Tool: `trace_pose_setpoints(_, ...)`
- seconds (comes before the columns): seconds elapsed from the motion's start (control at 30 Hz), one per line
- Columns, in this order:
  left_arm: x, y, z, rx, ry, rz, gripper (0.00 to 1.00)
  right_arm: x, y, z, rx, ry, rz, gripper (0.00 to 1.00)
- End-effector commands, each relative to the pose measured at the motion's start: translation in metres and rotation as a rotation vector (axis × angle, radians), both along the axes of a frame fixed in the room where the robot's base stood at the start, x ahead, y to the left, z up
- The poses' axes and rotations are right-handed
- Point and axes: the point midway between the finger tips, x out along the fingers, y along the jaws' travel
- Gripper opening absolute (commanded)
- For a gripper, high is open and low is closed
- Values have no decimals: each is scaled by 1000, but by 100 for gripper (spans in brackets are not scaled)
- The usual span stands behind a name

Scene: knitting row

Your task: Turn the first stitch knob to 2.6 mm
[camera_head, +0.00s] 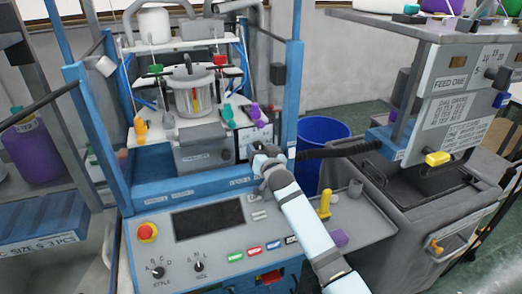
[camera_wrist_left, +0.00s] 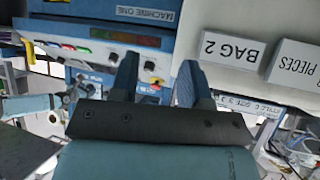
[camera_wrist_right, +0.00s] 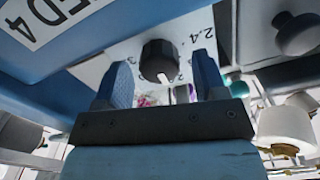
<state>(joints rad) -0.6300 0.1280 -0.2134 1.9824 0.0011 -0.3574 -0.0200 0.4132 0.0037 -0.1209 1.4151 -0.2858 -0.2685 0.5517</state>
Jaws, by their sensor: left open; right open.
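The stitch knob (camera_wrist_right: 158,60) is black and round, with a white pointer mark at the lower part of its face in the right wrist view. It sits on a white dial plate with a printed 2.4 to its right; other numbers are partly hidden. My right gripper (camera_wrist_right: 159,66) is open, its blue fingers on either side of the knob, with a gap showing at each side. In the head view my right gripper (camera_head: 264,157) is at the small dial panel (camera_head: 257,137), hiding the knob. My left gripper (camera_wrist_left: 158,72) is open and empty in the left wrist view.
A blue bin (camera_head: 317,130) stands behind my right arm. The left wrist view shows a BAG 2 label (camera_wrist_left: 233,47) beside my left gripper.

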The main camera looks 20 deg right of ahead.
Motion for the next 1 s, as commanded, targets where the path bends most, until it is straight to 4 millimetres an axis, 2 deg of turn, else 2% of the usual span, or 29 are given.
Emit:
trace_pose_setpoints(0.13, 0, 0, 0, 0, 0, 0, 43, 0, 0, 0, 0, 0, 0, 63)
trace_pose_setpoints(0.33, 2, 0, 1, 1, -3, 0, 43, 0, 0, 0, 1, 0, 0, 17)
trace_pose_setpoints(0.67, 7, 0, 3, 0, -11, 1, 43, -1, 0, 0, -36, 0, 0, 16)
trace_pose_setpoints(1.0, 4, 0, 2, 0, -7, 0, 43, -1, 1, 0, -252, -8, 0, 16)
